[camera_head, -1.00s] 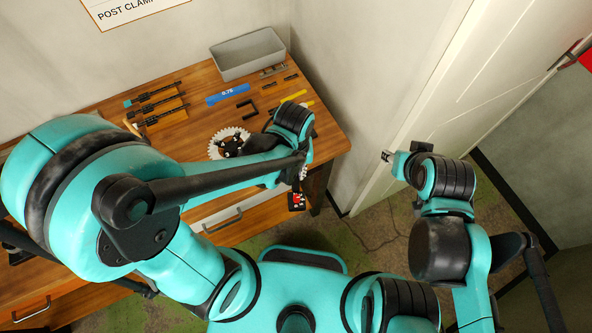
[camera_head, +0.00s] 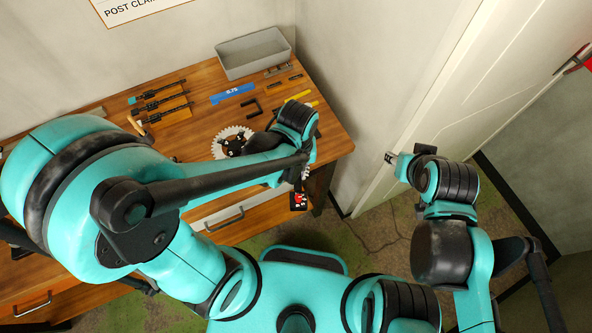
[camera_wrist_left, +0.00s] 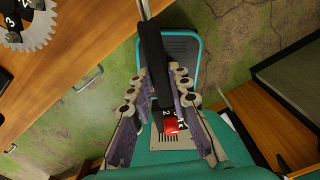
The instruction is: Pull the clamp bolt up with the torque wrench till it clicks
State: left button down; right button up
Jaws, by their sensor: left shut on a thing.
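My left gripper (camera_wrist_left: 160,72) is shut on the black handle of a tool (camera_wrist_left: 152,58), which looks like the torque wrench. A silver shaft runs from the handle to the top of the left wrist view, where its far end is out of frame. A red and black block with white marks (camera_wrist_left: 172,125) shows between the fingers; it also hangs below the left wrist, off the bench front, in the head view (camera_head: 299,201). The clamp bolt cannot be made out. My right gripper (camera_head: 390,158) is beside the door; its fingers are too small to read.
A toothed chainring (camera_head: 219,145) with a black centre lies by my left forearm on the wooden bench (camera_head: 185,143). A grey bin (camera_head: 252,55), a blue 0.75 strip (camera_head: 232,94), black tools (camera_head: 160,101) and a yellow piece stand behind. A door (camera_head: 450,100) is at right.

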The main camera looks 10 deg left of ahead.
pick_arm(q)
jog(key=shift+r+p, duration=1.9)
jog(key=shift+r, duration=0.55)
jog(key=shift+f, duration=0.1)
